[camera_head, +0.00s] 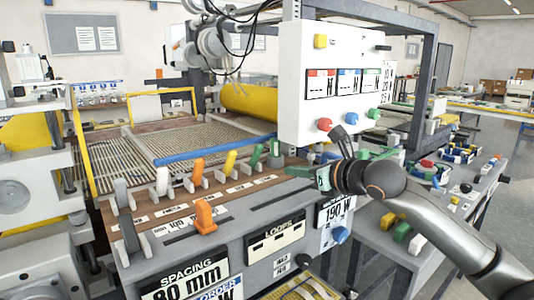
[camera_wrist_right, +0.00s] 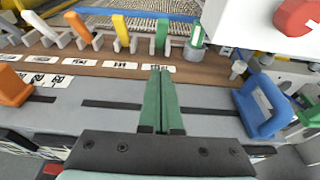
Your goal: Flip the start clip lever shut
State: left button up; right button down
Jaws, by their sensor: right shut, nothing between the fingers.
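A row of clip levers stands along the brown strip: a white lever (camera_head: 162,181), an orange lever (camera_head: 198,170), a yellow lever (camera_head: 230,160) and a green lever (camera_head: 256,156). I cannot read which label marks the start clip. In the right wrist view the orange (camera_wrist_right: 77,27), yellow (camera_wrist_right: 121,29) and green (camera_wrist_right: 162,32) levers stand raised. My right gripper (camera_head: 298,171) is shut and empty, with its green fingers (camera_wrist_right: 160,72) pointing toward the green lever and appearing apart from it. My left gripper is out of view.
A white control box (camera_head: 335,85) with coloured knobs hangs over the right side. An orange slider (camera_head: 205,216) stands on the grey panel. A blue handle (camera_wrist_right: 258,106) is right of my fingers. The mesh bed (camera_head: 205,140) lies behind.

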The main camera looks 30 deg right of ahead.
jog(key=p, duration=0.3)
send_near(258, 156)
jog(key=w+f, duration=0.2)
jog(key=f, duration=0.1)
jog(key=shift+a, duration=0.25)
jog(key=shift+w+r+p, duration=0.15)
jog(key=shift+w+r, duration=0.05)
jog(key=shift+w, duration=0.3)
jog(key=shift+w+r+p, duration=0.15)
jog(key=shift+w+r, duration=0.1)
jog(key=shift+w, duration=0.25)
jog(key=shift+w+a+r, duration=0.1)
jog(key=shift+w+r, duration=0.15)
jog(key=shift+w, duration=0.35)
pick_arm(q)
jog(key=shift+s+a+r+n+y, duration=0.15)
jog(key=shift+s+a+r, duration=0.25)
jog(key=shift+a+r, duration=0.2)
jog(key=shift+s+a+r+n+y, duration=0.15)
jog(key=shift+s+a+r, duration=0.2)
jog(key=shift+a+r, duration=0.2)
pick_arm(e)
jog(key=shift+w, duration=0.2)
pick_arm(q)
jog(key=shift+p, duration=0.3)
